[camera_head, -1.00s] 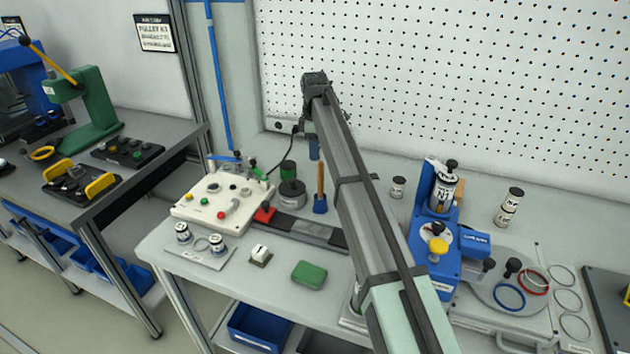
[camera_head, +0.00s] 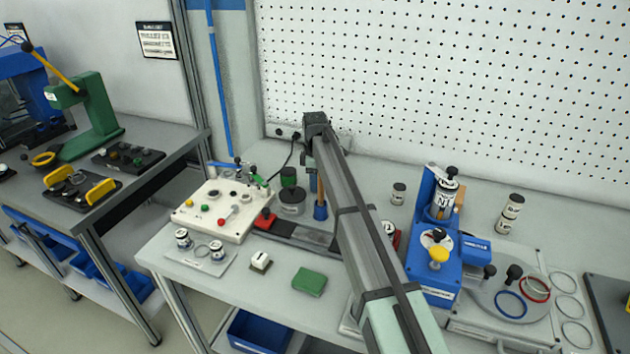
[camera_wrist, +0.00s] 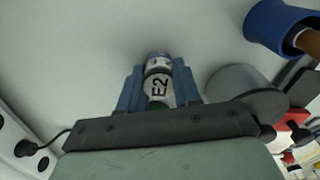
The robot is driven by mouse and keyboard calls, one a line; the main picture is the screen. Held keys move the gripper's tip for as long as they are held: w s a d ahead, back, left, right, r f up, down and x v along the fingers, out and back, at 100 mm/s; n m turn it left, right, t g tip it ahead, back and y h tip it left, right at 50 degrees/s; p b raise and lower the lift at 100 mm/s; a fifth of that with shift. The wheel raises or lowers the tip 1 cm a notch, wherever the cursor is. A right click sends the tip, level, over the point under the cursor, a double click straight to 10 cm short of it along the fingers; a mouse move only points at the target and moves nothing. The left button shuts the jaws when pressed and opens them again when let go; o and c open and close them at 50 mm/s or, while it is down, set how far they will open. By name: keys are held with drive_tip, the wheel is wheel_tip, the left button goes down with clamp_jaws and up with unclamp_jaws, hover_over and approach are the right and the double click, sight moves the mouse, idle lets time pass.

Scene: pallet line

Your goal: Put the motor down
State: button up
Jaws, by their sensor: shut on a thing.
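The motor (camera_wrist: 158,88), a small white cylinder marked E2 with a blue-grey end and a green part, sits between the blue fingers of my gripper (camera_wrist: 158,84) in the wrist view. The gripper is shut on it. A plain grey surface shows behind it; I cannot tell whether the motor touches it. In the head view my arm reaches to the back of the bench (camera_head: 225,270), and its own links hide the fingers and the motor.
Left of the arm are the white control box (camera_head: 222,208), the green-topped grey cylinder (camera_head: 290,195) and a blue holder with a wooden handle, also in the wrist view (camera_wrist: 270,25).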

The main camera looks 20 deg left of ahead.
drive_tip(key=shift+f, duration=0.1)
drive_tip(key=o, duration=1.1)
wheel_tip(320, 180, up, 12)
drive_tip(key=shift+r, duration=0.15)
